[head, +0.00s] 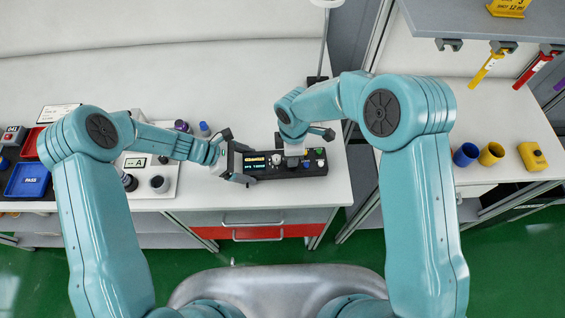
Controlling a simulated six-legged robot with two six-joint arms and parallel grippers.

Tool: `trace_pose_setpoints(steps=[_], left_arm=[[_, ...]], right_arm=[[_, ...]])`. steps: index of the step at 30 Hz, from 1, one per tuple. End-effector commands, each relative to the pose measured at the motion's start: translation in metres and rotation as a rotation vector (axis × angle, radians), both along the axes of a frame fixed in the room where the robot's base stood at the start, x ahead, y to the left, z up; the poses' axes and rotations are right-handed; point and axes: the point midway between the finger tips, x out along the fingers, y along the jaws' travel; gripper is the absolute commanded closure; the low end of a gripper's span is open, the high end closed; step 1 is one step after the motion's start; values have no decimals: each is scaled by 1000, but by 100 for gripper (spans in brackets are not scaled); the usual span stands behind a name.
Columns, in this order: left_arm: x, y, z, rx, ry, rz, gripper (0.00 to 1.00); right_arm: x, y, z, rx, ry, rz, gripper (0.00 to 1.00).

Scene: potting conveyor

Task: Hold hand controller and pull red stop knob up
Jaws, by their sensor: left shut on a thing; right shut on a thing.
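The hand controller (312,170) is a black box with a small lit display and several knobs and buttons on its face, one of them green. It lies on the white bench top near its front edge. My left gripper (244,164) is shut on the controller's left end. My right gripper (294,153) comes down over the controller's right part and is shut. The red stop knob does not show; it is hidden at the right gripper's jaws.
Left on the bench are a blue tray (28,180), a red tray and a panel with round dark knobs. A right-hand bench holds blue and yellow cups (491,153) and a yellow box (532,156). A gap separates the benches. White bench top behind my arms is mostly clear.

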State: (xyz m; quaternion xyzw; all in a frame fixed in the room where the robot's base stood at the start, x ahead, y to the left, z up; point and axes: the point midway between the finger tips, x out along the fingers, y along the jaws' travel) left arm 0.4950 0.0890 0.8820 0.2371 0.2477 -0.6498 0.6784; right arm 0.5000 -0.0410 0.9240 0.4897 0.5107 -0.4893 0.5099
Motion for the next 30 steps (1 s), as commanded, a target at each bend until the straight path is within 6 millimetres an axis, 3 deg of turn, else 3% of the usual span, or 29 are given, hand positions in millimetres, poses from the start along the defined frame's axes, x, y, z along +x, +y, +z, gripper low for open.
trace_pose_setpoints(steps=[21,22,24,30], left_arm=[[0,0,0,0,-1,-1,32],[0,0,0,0,-1,-1,32],[0,0,0,0,-1,-1,32],[0,0,0,0,-1,-1,32]], right_arm=[[0,0,8,0,-1,0,97],[0,0,8,0,-1,0,67],[0,0,8,0,0,0,48],[0,0,8,0,0,0,48]])
